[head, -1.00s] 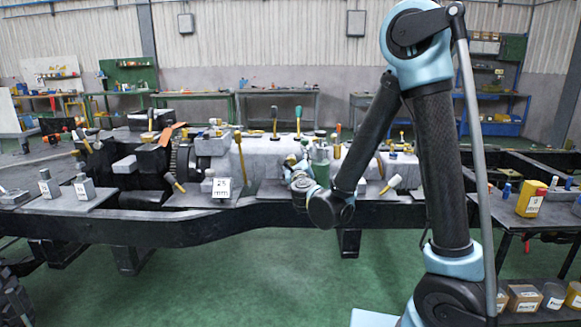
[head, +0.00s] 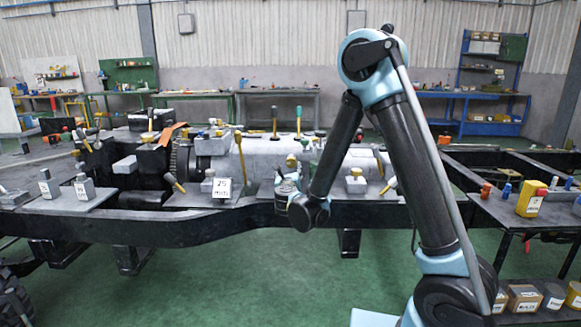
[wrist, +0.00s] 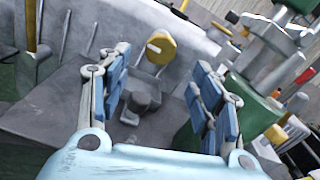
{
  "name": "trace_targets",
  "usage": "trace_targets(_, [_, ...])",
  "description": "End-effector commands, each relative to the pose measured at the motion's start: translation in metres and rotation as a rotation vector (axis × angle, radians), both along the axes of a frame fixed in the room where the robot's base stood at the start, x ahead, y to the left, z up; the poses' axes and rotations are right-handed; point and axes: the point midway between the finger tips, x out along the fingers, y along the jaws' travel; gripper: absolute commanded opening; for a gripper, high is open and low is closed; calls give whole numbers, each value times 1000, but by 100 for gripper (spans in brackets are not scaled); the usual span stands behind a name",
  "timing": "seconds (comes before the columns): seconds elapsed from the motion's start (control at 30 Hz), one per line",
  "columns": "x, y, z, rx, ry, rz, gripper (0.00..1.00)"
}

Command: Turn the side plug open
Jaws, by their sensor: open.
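In the wrist view, a round yellow cap (wrist: 158,47) with a small pale bar across its face sits against a grey casing wall. It looks like the side plug, though I cannot be sure. My gripper (wrist: 157,72) is open, its blue-padded fingers spread to either side below the cap and not touching it. A small stepped grey block (wrist: 141,101) shows between the fingers. In the head view, my gripper (head: 288,184) is low in front of the grey casing (head: 260,150), partly hidden by my arm. I cannot make out the plug there.
A green post with a grey fitting (wrist: 278,40) stands close to my right finger in the wrist view. A yellow-handled lever (wrist: 30,30) rises at upper left.

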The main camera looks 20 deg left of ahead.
Motion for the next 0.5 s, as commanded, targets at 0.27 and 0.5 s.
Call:
trace_targets(0.27, [49,11,0,0,-1,-2,59])
trace_targets(0.5, [80,18,0,-1,-1,-2,59])
